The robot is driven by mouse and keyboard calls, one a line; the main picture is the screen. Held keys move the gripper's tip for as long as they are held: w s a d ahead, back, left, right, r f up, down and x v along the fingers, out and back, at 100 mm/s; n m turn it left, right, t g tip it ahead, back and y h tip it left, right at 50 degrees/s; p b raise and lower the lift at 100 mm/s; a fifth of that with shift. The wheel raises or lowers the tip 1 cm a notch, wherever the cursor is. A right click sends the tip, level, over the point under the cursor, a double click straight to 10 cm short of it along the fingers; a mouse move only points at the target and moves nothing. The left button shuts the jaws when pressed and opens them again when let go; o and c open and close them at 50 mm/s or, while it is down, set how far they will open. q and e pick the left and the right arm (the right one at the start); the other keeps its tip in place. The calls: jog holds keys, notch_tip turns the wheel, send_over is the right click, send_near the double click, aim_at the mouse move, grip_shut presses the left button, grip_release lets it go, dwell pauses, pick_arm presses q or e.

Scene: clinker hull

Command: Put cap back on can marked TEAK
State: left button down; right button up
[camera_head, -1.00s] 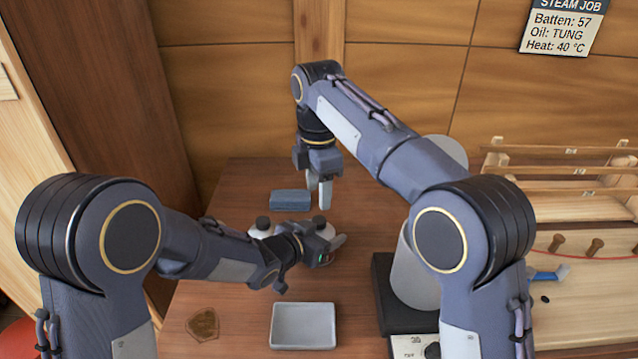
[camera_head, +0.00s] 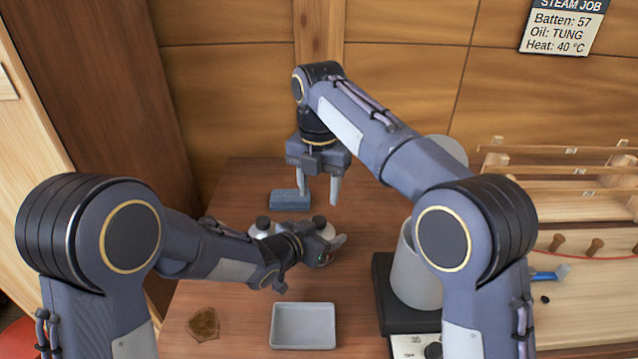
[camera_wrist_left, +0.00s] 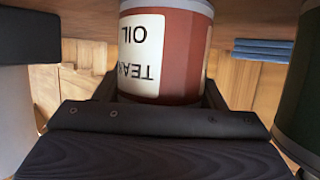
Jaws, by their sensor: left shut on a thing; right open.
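The red can with the TEAK OIL label (camera_wrist_left: 165,50) fills the middle of the left wrist view, upside down in that picture. My left gripper (camera_head: 335,243) is shut on its side. I cannot tell whether that piece is a cap or an opening. My right gripper (camera_head: 320,188) is open and empty, pointing down above the table, behind the can and near a blue-grey block. I see no loose cap clearly.
The blue-grey block (camera_head: 290,199) lies behind. An empty grey tray (camera_head: 303,326) is in front. A grey cylinder (camera_head: 418,275) on a black base stands right.

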aim_at(319, 219)
jog(key=shift+f, duration=3.55)
jog(key=c, duration=1)
jog(key=m, duration=0.6)
jog(key=shift+m, duration=0.3)
jog(key=shift+c, duration=0.2)
jog(key=o, duration=1.1)
